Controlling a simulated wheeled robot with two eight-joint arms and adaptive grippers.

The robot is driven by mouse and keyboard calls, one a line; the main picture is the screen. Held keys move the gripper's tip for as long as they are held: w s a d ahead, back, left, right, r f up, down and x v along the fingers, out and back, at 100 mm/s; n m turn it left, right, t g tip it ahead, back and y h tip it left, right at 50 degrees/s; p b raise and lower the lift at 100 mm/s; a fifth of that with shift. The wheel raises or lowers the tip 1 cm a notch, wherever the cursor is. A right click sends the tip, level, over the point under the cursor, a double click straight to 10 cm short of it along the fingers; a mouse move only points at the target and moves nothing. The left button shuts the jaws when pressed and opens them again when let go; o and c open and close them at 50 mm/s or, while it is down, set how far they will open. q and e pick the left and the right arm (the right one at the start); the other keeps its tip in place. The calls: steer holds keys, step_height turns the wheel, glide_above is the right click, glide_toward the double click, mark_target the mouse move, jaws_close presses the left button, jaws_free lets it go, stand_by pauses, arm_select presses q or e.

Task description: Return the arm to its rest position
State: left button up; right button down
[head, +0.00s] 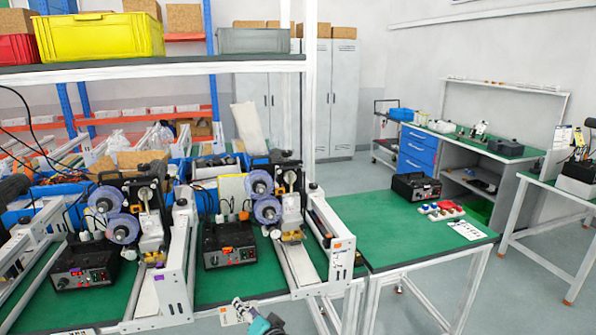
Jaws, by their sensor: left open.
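My left gripper (243,308) shows at the bottom edge of the head view, left of centre, in front of the green bench (275,283). Only its grey fingers and a teal part behind them are visible; the rest of the arm is cut off by the frame. It is open, and I see nothing held in it. My right gripper is not in view.
Two coder machines with purple reels (125,229) (267,211) stand on the bench, with black control boxes (82,268) (229,245) beside them. A white shelf upright (310,100) rises behind. The right-hand green table (400,240) is mostly clear, with grey floor beyond.

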arm_select(q)
steer(key=s+a+r+n+g+h, duration=0.1)
steer(key=s+a+g+h, duration=0.1)
steer(key=s+a, duration=0.35)
steer(key=s+a+r+n+g+h, duration=0.1)
steer(key=s+a+r+g+h, duration=0.1)
steer(key=s, duration=0.7)
steer(key=s+d+f+n+g+h, duration=0.1)
steer(key=s+d+h, duration=0.2)
steer(key=s, duration=0.9)
steer(key=shift+d+n+h, duration=0.2)
steer(key=shift+n+h, duration=0.1)
steer(key=shift+h, duration=0.4)
